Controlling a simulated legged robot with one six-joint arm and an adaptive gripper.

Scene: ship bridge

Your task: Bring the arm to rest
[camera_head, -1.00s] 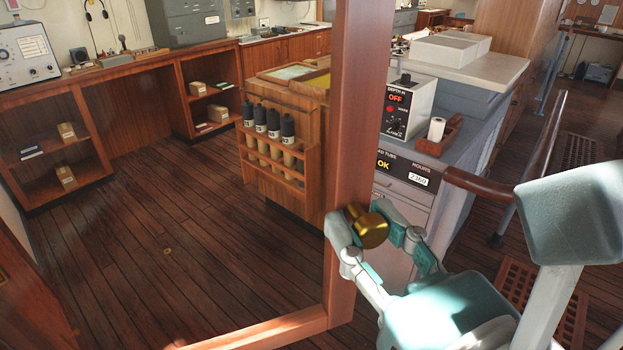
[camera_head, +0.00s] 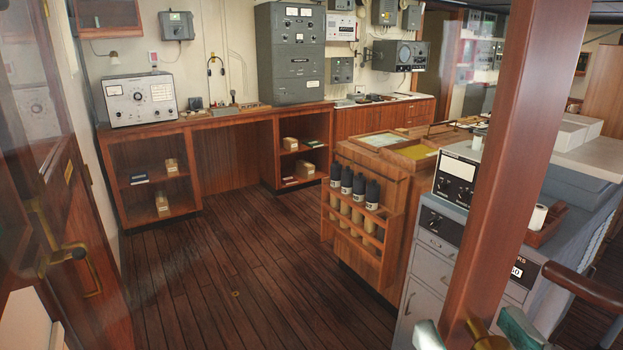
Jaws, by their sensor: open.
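My gripper (camera_head: 472,332) shows only in part at the bottom edge, right of centre. One teal and grey finger is left of a brass knob (camera_head: 482,328) and the other is right of it. The gripper is open, with the knob between its fingers. I cannot tell whether a finger touches the knob. The knob is at the lower part of a reddish wooden upright (camera_head: 507,165). The rest of my arm is out of view.
A wooden door (camera_head: 60,200) with a brass handle stands at the left. A wooden cabinet (camera_head: 372,253) with several dark bottles and a grey console (camera_head: 430,275) stand beyond the upright. Bare plank floor (camera_head: 230,275) lies in the middle.

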